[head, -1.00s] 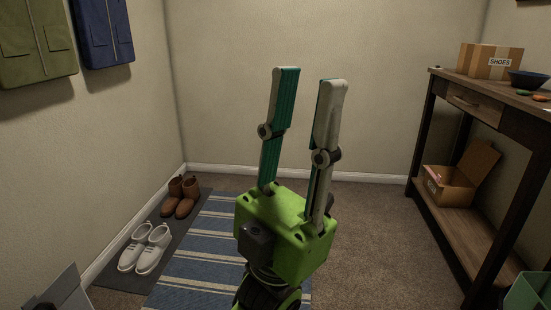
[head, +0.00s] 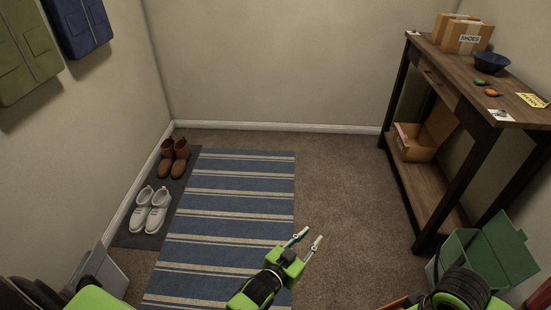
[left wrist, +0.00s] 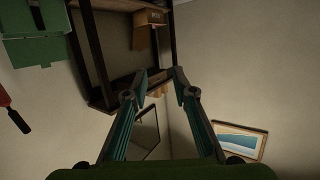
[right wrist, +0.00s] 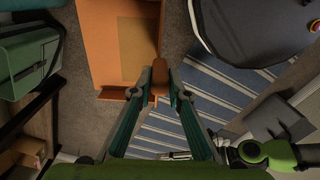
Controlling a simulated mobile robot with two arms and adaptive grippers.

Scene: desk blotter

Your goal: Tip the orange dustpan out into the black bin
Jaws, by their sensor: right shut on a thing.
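The orange dustpan (right wrist: 105,45) is in the right wrist view, just beyond my right gripper (right wrist: 160,92). That gripper is shut on the dustpan's handle. A tan patch shows inside the pan; I cannot tell if it is loose contents. In the head view only a sliver of orange (head: 398,303) shows at the bottom edge, beside my right arm. My left gripper (head: 308,240) is open and empty above the carpet at the striped rug's right edge; its parted fingers also show in the left wrist view (left wrist: 159,78). I cannot make out a black bin in any view.
A dark wooden table (head: 470,70) stands at the right, with a green open box (head: 475,255) near its front. A grey open container (head: 105,272) is at lower left. Shoes (head: 150,210) line the left wall. The striped rug (head: 225,215) and carpet between are clear.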

